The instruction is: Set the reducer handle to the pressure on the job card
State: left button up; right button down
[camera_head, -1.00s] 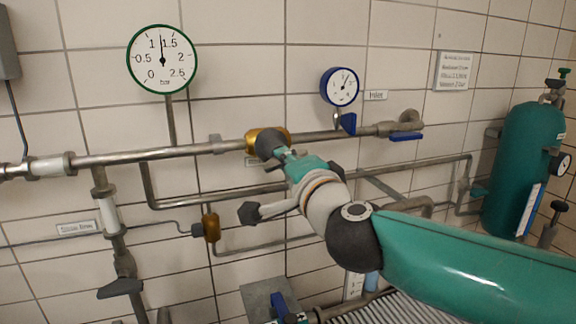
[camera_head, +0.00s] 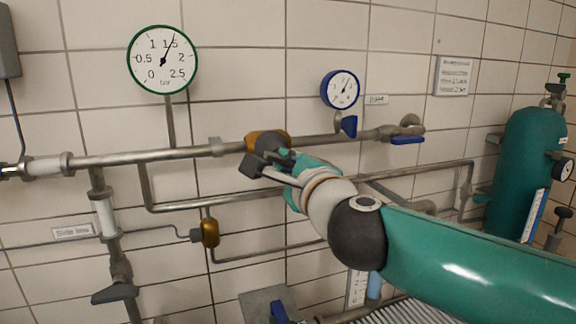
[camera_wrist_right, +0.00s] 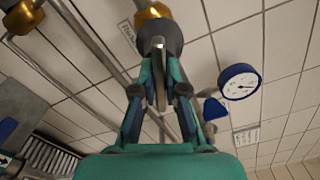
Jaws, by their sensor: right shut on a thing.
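The pressure reducer has a brass body (camera_head: 253,141) in the upper pipe and a dark round knob (camera_head: 268,144). In the right wrist view its dark hub (camera_wrist_right: 158,35) carries a handle bar (camera_wrist_right: 160,112) that runs down between my fingers. My right gripper (camera_head: 278,162) is shut on this handle; it also shows in the right wrist view (camera_wrist_right: 159,92). The green-rimmed gauge (camera_head: 162,60), in bar, has its needle near 1.5. A white card (camera_head: 455,76) hangs on the wall at right; its text is too small to read. My left gripper is not in view.
A smaller blue-rimmed gauge (camera_head: 340,89) and a blue valve lever (camera_head: 407,140) are right of the reducer. A small brass valve (camera_head: 210,232) sits on a lower pipe. A green gas cylinder (camera_head: 524,165) stands at right. Pipes run close along the tiled wall.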

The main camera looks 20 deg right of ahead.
jog(key=shift+f, duration=0.35)
jog(key=c, duration=1.2)
grip_release()
jog(key=shift+r, duration=0.1)
jog(key=shift+r, duration=0.1)
jog(key=s, duration=1.2)
jog(key=shift+d, duration=0.25)
dwell(0.6)
